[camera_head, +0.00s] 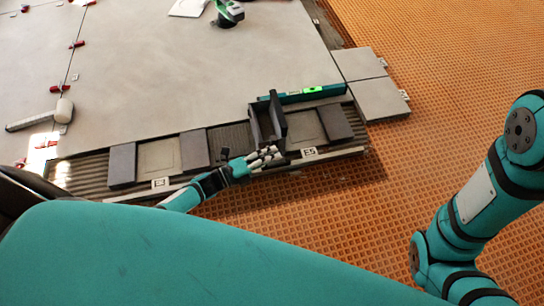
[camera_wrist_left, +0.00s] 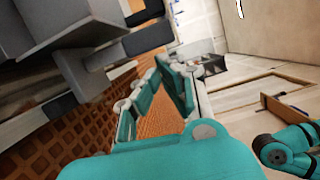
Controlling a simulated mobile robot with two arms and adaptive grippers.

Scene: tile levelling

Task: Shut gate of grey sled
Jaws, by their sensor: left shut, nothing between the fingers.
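The grey sled (camera_head: 255,126) is a dark grey, open-topped box frame on the near edge of the tiled platform, right of centre in the head view. A tall upright dark panel (camera_head: 278,113) at its right side looks like the gate; I cannot tell its exact angle. My left gripper (camera_head: 272,155) is shut and empty, close to the sled's near end; I cannot tell whether it touches it. Large dark grey parts (camera_wrist_left: 85,30) fill the upper left of the left wrist view, probably the sled seen close. My right gripper is out of view.
A teal level with a green vial (camera_head: 312,90) lies behind the sled. Grey blocks (camera_head: 122,164) and beige square tiles (camera_head: 160,157) line the near ledge. Two loose tiles (camera_head: 378,98) sit at right. Open orange grid floor (camera_head: 320,220) lies in front.

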